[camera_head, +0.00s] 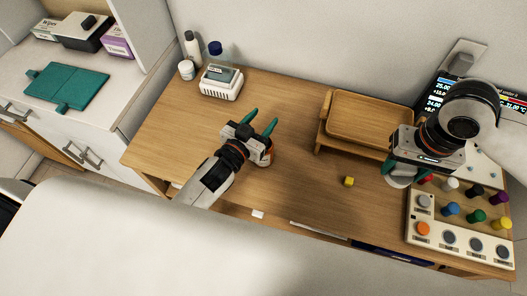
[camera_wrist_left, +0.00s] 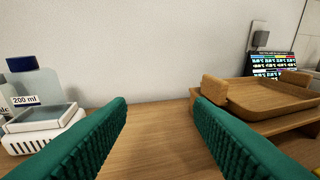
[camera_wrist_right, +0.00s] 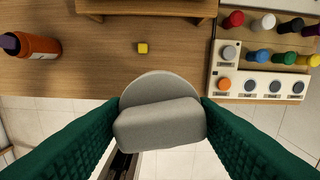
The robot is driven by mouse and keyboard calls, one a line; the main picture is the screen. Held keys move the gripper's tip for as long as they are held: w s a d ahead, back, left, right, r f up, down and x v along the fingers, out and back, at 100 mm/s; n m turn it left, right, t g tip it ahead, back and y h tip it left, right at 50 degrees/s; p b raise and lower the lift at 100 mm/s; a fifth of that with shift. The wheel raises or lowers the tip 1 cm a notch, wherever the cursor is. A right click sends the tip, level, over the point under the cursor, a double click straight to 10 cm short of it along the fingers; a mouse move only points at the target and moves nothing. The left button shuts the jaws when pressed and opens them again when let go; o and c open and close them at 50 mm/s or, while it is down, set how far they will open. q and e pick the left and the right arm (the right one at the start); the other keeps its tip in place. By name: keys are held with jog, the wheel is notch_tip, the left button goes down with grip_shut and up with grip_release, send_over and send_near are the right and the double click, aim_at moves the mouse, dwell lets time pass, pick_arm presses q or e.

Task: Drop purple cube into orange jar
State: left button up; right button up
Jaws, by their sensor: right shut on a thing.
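The orange jar (camera_wrist_right: 36,46) stands on the wooden table at the left of the right wrist view. A purple patch, likely the purple cube (camera_wrist_right: 10,43), shows at its mouth; how deep it sits I cannot tell. In the head view the jar (camera_head: 268,153) is partly hidden beside my left gripper (camera_head: 263,115). My left gripper is open, with nothing between its green fingers in the left wrist view (camera_wrist_left: 160,118). My right gripper (camera_head: 404,178) is shut on a light grey rounded lid-like piece (camera_wrist_right: 160,122), held above the table's front right.
A yellow cube (camera_head: 348,181) lies on the table between the arms. A wooden tray on a stand (camera_head: 370,128) is at the back. A panel with coloured knobs (camera_head: 460,237) is at the right. A white device (camera_head: 221,83) and bottles stand at back left.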

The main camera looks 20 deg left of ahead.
notch_tip(320, 180, down, 2)
jog(key=shift+f+b, duration=0.1)
jog(key=shift+b, duration=0.95)
pick_arm(q)
jog(key=v, duration=1.2)
jog(key=shift+f, duration=0.1)
jog(key=shift+s, duration=0.1)
pick_arm(e)
jog(key=shift+f, duration=0.1)
